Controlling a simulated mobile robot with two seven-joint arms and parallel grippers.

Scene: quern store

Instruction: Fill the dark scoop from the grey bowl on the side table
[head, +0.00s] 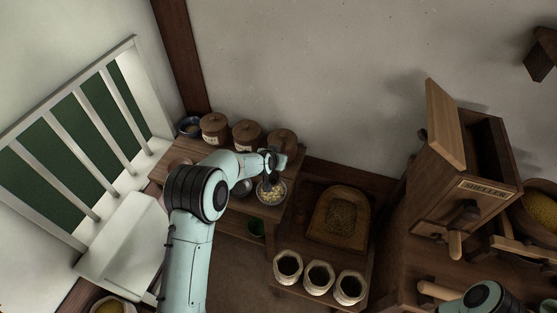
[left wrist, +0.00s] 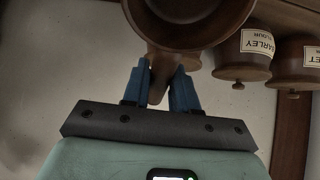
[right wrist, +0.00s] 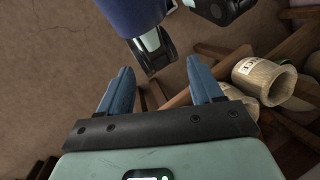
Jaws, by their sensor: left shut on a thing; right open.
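The grey bowl (head: 260,198) stands near the front right of the wooden side table (head: 214,188) and holds pale yellow pieces. My left gripper (head: 268,176) is at the bowl, over its back part, and hides some of it. In the left wrist view my left gripper (left wrist: 160,85) is shut on the handle of a dark brown scoop (left wrist: 185,38). The scoop's round head lies beyond the fingertips; I cannot tell what is in it. My right gripper (right wrist: 163,78) is open with nothing between its fingers.
Lidded brown jars (head: 214,127) and a small blue bowl (head: 190,126) line the table's back. A tray of grain (head: 341,218) and three open sacks (head: 318,277) stand to the right. A wooden sheller (head: 468,185) is further right, a white bench (head: 125,235) left.

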